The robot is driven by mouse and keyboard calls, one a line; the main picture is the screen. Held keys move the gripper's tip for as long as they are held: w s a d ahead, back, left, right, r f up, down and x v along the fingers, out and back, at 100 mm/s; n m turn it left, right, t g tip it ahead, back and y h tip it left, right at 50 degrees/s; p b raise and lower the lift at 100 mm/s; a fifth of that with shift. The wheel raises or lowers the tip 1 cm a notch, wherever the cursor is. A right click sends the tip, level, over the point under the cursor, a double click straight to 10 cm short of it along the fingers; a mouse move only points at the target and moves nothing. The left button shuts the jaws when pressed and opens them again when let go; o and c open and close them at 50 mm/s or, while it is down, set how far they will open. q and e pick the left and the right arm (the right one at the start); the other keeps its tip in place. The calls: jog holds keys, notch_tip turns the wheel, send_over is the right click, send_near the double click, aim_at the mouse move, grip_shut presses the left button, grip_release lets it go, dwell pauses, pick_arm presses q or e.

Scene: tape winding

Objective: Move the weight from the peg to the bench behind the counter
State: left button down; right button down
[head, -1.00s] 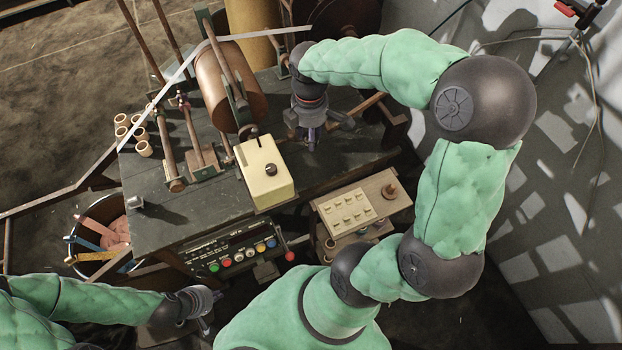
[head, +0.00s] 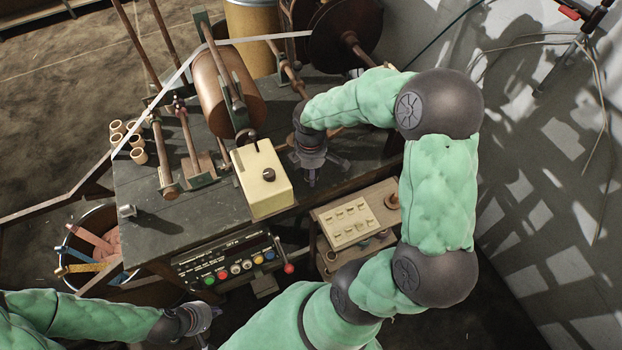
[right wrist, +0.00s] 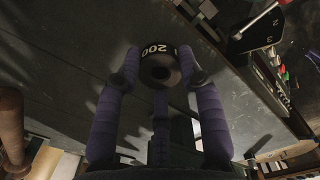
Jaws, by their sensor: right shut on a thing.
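My right gripper (head: 311,176) is over the dark bench (head: 160,225), just right of the cream counter box (head: 262,180). In the right wrist view, its purple-wrapped fingers (right wrist: 160,78) are shut on a dark round weight (right wrist: 158,68) marked 200, with a hole in its middle. The bench top (right wrist: 85,45) shows beyond the weight. In the head view the weight is hidden by the gripper. I cannot make out which rod is the peg. My left gripper (head: 205,318) is low at the left, away from the bench; its fingers are too small to read.
A copper roller (head: 222,100) with white tape stands behind the counter. A button panel (head: 235,262) is on the front. A side box (head: 350,222) with keys stands at right.

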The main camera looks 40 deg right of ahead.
jog(key=shift+f+b, duration=0.45)
jog(key=shift+f, duration=1.25)
jog(key=shift+f, duration=0.1)
jog(key=c, duration=0.8)
grip_release()
notch_tip(320, 180, up, 12)
jog(key=p, duration=0.3)
jog(key=shift+p, duration=0.4)
